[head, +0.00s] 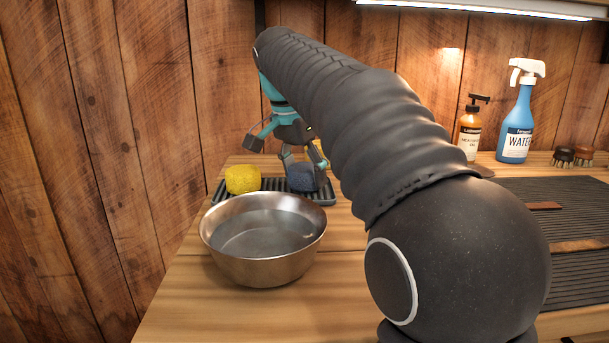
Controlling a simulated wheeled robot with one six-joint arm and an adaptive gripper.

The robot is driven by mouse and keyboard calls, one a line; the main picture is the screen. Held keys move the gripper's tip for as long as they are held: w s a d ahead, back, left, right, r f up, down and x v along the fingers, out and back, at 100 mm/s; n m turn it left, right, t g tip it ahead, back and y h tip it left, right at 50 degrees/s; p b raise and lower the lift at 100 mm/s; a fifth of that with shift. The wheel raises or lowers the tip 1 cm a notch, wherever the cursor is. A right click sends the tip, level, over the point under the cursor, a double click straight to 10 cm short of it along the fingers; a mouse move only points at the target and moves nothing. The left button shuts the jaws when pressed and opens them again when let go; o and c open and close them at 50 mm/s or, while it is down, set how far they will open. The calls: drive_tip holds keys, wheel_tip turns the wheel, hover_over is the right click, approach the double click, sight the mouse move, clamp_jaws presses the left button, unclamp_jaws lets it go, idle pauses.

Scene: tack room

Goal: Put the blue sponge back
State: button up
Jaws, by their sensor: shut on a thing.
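The blue sponge (301,180) is at the right part of a dark ribbed rack (215,196) behind the metal bowl. My gripper (306,168) points down and is shut on the blue sponge, with fingers at its sides. The sponge is low over the rack; I cannot tell whether it touches it. A yellow sponge (243,179) lies at the left part of the rack. Another yellow-orange thing (317,151) shows partly behind my gripper. My arm hides the area to the right of the rack.
A metal bowl of water (264,273) stands just in front of the rack. A dark ribbed mat (570,205) lies at right. A wooden wall borders the left.

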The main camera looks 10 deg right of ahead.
sight(294, 172)
drive_tip(key=shift+f, duration=0.15)
drive_tip(key=o, duration=1)
drive_tip(key=p+v, duration=0.3)
drive_tip(key=v, duration=0.7)
drive_tip(key=shift+a+r, duration=0.1)
drive_tip(key=shift+r, duration=0.2)
drive_tip(key=shift+v, duration=0.8)
